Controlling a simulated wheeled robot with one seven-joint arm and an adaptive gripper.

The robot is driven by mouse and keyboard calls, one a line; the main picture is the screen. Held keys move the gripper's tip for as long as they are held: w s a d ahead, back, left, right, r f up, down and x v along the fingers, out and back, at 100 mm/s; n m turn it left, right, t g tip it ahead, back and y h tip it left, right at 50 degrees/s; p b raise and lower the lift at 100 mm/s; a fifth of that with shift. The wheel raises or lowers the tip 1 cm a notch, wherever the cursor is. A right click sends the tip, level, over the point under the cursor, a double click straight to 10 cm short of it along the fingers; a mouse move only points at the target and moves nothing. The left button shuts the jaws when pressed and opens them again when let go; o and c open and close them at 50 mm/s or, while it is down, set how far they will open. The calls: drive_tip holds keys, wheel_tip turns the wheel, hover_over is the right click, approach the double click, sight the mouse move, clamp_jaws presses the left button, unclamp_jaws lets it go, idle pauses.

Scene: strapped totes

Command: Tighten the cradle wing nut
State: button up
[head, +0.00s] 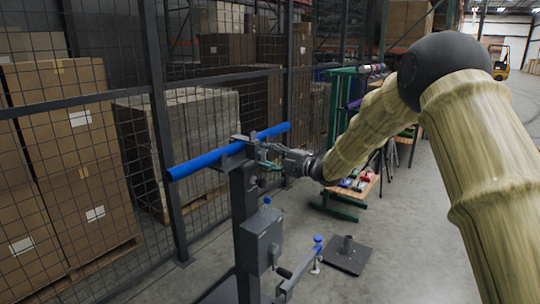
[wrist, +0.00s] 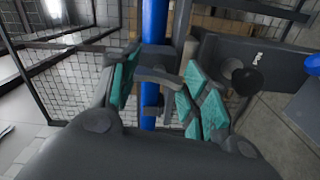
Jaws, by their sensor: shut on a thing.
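A blue tube (head: 205,161) lies across the top of a dark grey stand (head: 246,215); it also runs down the wrist view (wrist: 154,20). The cradle (wrist: 156,56) holds the tube at the stand's top. My gripper (head: 268,153) is at the right side of the cradle. In the wrist view, its teal-padded fingers (wrist: 160,88) are on both sides of the grey wing nut (wrist: 158,75) and shut on it, in front of the tube. The contact at the pads is partly hidden. In the head view the nut is too small to make out.
A grey box (head: 261,240) and a side arm with a blue knob (head: 318,241) stick out from the stand. A base plate (head: 347,255) lies on the floor. A mesh fence (head: 75,105) stands behind. A green rack (head: 345,110) is beyond my arm. Open floor lies at front right.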

drive_tip(key=m+p, duration=0.4)
drive_tip(key=m, duration=0.4)
drive_tip(key=m+p, duration=0.4)
drive_tip(key=m, duration=0.4)
drive_tip(key=shift+s+a+f+m, duration=0.1)
drive_tip(key=shift+s+a+m, duration=0.1)
drive_tip(key=shift+m, duration=0.1)
drive_tip(key=m+p, duration=0.2)
drive_tip(key=m, duration=0.1)
drive_tip(key=shift+m, duration=0.3)
drive_tip(key=m+p, duration=0.2)
drive_tip(key=m, duration=0.2)
drive_tip(key=shift+s, duration=0.1)
drive_tip(key=m+p, duration=0.2)
drive_tip(key=m, duration=0.2)
drive_tip(key=shift+m, duration=0.4)
drive_tip(key=shift+m+p, duration=0.45)
drive_tip(key=shift+m, duration=1.15)
